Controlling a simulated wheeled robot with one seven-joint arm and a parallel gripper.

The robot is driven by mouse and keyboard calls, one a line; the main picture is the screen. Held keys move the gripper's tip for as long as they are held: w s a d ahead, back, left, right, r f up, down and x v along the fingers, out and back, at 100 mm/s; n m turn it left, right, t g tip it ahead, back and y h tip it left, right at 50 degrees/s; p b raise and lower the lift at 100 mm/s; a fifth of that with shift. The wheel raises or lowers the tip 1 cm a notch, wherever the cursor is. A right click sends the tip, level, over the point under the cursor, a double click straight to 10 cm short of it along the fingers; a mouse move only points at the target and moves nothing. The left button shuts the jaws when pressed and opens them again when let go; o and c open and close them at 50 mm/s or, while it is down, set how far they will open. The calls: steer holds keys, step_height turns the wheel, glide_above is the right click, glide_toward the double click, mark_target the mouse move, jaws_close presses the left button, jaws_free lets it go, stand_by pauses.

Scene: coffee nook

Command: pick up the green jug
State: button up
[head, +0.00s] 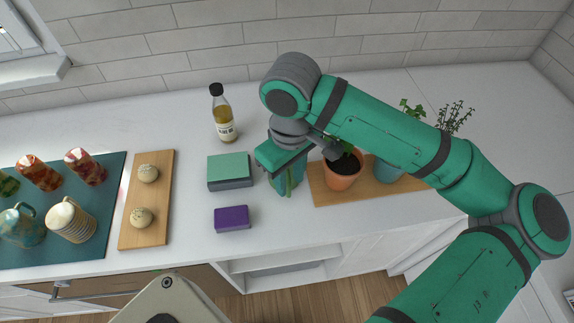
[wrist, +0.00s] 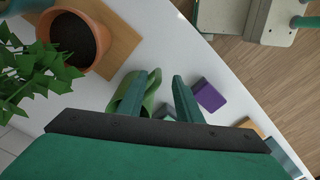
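The green jug (wrist: 154,88) shows in the wrist view as an olive-green rounded shape around the left finger. In the head view only a narrow green strip of the jug (head: 289,184) shows between the teal fingers, just left of the plant board. My gripper (head: 286,190) points down at the jug. In the wrist view the fingers of my gripper (wrist: 164,78) are apart, with part of the jug's wall between them. I see a gap between that wall and the right finger. Whether the left finger touches the jug I cannot tell.
A potted plant (head: 343,177) stands close right on a wooden board (head: 320,192). Left are a green-topped box (head: 230,168) and a purple box (head: 232,218). A bottle (head: 224,118) stands behind. Farther left are a board (head: 146,198) with two balls and a teal mat (head: 100,232) with cups.

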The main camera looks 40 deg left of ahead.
mark_target(288, 197)
steer(key=f, duration=0.4)
steer(key=shift+w+f, duration=0.2)
step_height(288, 197, down, 5)
steer(key=shift+s+a+r, duration=0.1)
steer(key=shift+a, duration=0.05)
steer(key=shift+c, duration=0.4)
jaws_close()
